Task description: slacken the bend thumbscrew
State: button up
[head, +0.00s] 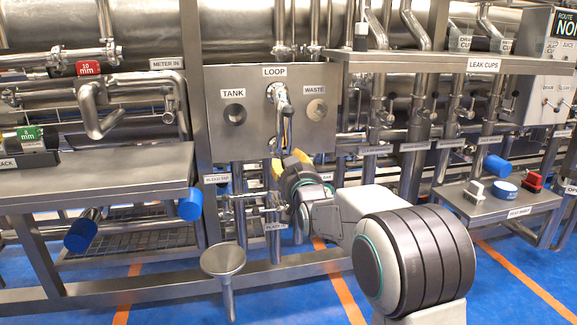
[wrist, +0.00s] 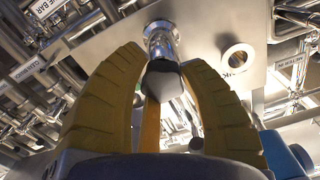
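A steel panel (head: 255,85) carries ports labelled TANK (head: 234,115), LOOP and WASTE (head: 316,110). A short polished bend (head: 279,92) hangs from the LOOP port. In the wrist view the bend (wrist: 163,42) shows a dark knob-like end (wrist: 163,80), which may be the thumbscrew. My gripper (head: 288,158) is just below the bend, pointing up. In the wrist view my gripper's yellow fingers (wrist: 162,68) are spread, one on each side of the dark end. I cannot tell whether they touch it. A thumbscrew is not clearly visible in the head view.
A steel bench (head: 100,180) stands left, with blue-capped pipes (head: 190,205) below its edge. A LEAK CUPS shelf (head: 430,64) is at upper right. A small shelf (head: 490,208) with red and blue items is right. A steel funnel (head: 223,260) stands in front.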

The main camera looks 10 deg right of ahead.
jog(key=shift+a+f, duration=0.1)
jog(key=shift+f, duration=0.1)
jog(key=c, duration=0.5)
jog(key=shift+n, duration=0.3)
